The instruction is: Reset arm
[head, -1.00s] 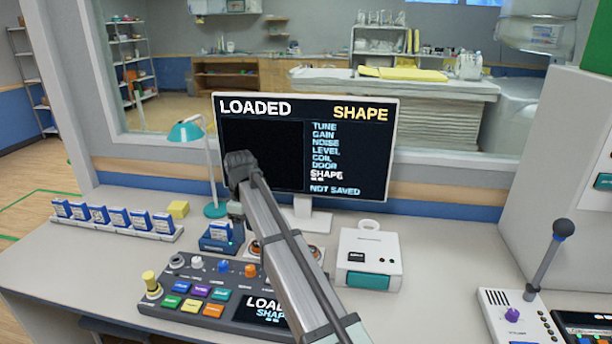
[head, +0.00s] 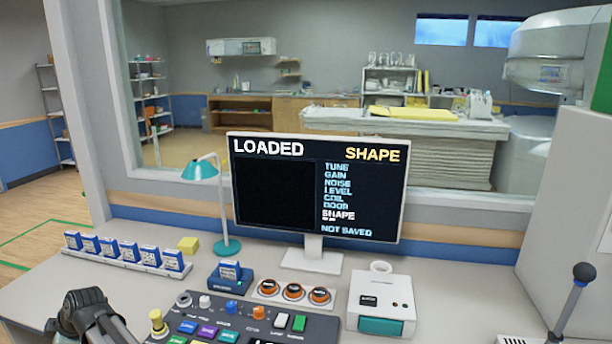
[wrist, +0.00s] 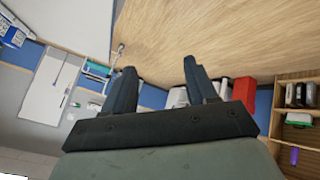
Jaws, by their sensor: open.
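My arm (head: 90,318) shows at the lower left of the head view, left of the control panel; its fingertips are not visible there. In the wrist view my gripper (wrist: 158,82) has two dark fingers spread apart with nothing between them. It is clear of the desk objects. The monitor (head: 318,190) reads LOADED, SHAPE and NOT SAVED. The control panel (head: 240,322) with coloured buttons is partly cut off by the bottom edge of the head view.
Blue cartridges (head: 118,250) stand in a rack at the left. One cartridge sits in a blue holder (head: 230,280).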

